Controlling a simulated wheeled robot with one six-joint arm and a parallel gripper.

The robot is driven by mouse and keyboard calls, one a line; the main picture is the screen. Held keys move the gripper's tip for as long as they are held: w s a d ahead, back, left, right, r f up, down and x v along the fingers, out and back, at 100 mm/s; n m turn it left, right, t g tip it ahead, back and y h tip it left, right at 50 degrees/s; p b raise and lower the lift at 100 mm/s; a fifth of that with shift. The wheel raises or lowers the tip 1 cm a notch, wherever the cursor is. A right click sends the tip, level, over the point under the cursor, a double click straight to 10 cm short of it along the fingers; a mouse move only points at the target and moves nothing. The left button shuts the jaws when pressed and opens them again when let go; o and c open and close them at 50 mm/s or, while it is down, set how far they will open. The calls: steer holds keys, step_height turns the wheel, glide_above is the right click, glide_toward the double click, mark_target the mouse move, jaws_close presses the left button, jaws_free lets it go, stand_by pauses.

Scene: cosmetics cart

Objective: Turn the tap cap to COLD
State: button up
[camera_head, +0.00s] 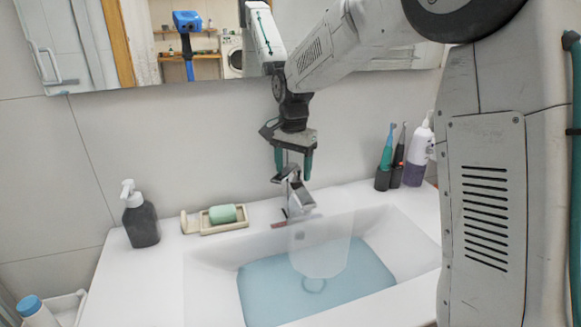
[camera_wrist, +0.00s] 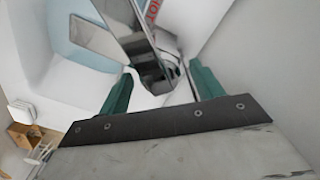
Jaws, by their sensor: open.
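The chrome tap (camera_head: 297,192) stands at the back edge of the sink, with its cap at the top. My gripper (camera_head: 293,172) points down just above the tap's top, and its two green fingers are open. In the wrist view the tap's shiny body (camera_wrist: 140,45) lies between and beyond the open green fingers (camera_wrist: 155,88); I cannot tell whether they touch it. A red marking with letters that look like "HOT" (camera_wrist: 152,12) shows beside the tap in the wrist view. A small red mark (camera_head: 279,224) sits by the tap base. No COLD marking is readable.
The white sink (camera_head: 215,272) holds blue water (camera_head: 262,290), with a translucent pale shape below the tap. A dark soap pump (camera_head: 141,220) and a soap dish (camera_head: 208,228) stand left. Electric toothbrushes (camera_head: 385,160) and a purple bottle (camera_head: 416,165) stand right. A wall mirror is behind.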

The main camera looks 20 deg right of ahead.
steer(key=c, duration=1.2)
steer(key=shift+a, duration=0.15)
steer(key=shift+c, duration=1)
steer(key=shift+n, duration=0.4)
steer(key=n, duration=0.7)
steer(key=shift+n, duration=0.3)
steer(key=n, duration=0.4)
steer(key=shift+d, duration=0.2)
steer(key=shift+n, duration=2.4)
steer(key=shift+d+r, duration=0.1)
